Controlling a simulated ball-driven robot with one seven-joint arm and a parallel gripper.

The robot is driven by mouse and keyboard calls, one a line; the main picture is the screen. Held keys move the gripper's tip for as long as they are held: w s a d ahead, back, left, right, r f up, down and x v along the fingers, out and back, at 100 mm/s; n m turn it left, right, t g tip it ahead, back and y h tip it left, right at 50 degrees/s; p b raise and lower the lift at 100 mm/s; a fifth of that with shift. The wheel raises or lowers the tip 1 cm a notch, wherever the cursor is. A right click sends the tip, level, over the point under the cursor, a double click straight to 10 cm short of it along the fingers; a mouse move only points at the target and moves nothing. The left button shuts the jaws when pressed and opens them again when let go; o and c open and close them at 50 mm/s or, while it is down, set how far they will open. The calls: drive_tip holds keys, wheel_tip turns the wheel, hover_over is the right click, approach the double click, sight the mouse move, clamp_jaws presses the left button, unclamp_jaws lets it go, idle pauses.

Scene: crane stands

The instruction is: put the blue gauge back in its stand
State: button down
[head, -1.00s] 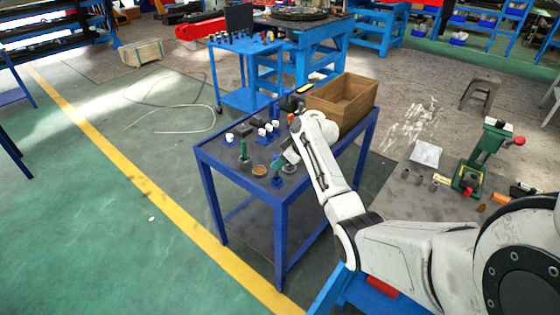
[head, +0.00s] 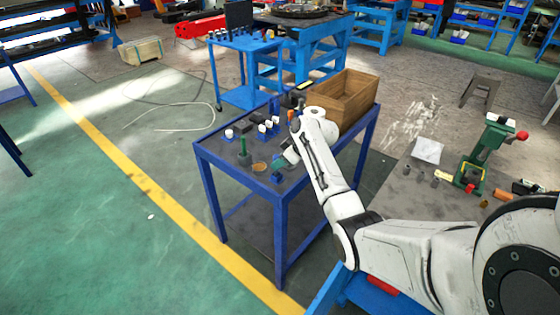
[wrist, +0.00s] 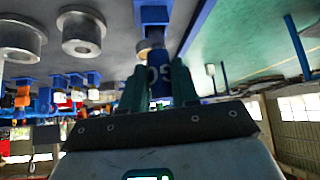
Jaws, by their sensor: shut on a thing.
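The blue gauge (wrist: 158,74), a blue cylinder with white lettering, is between the two dark green fingers of my gripper (wrist: 159,85) in the wrist view. My gripper is shut on it. In the head view my gripper (head: 281,163) is low over the near right corner of the blue table (head: 240,176). The small blue block (head: 277,178) is just below it. The gauge is not clear there.
A wooden box (head: 345,97) stands on the table behind my arm. A green upright tool (head: 244,154), a round brown disc (head: 260,167) and several white-topped pieces stand left of my gripper. The wrist view shows silvery rings (wrist: 82,30) beside the block.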

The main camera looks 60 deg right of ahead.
drive_tip(key=shift+f+b, duration=0.45)
drive_tip(key=shift+f, duration=0.25)
drive_tip(key=c, duration=0.8)
unclamp_jaws()
drive_tip(key=shift+p+v, duration=0.75)
drive_tip(key=shift+p, duration=0.05)
drive_tip(key=p+v, duration=0.3)
drive_tip(key=shift+s+r, duration=0.2)
drive_tip(key=shift+r, duration=0.05)
drive_tip(key=shift+r, duration=0.1)
drive_tip(key=v, duration=1)
drive_tip(key=shift+s+r, duration=0.2)
drive_tip(key=shift+s, duration=0.1)
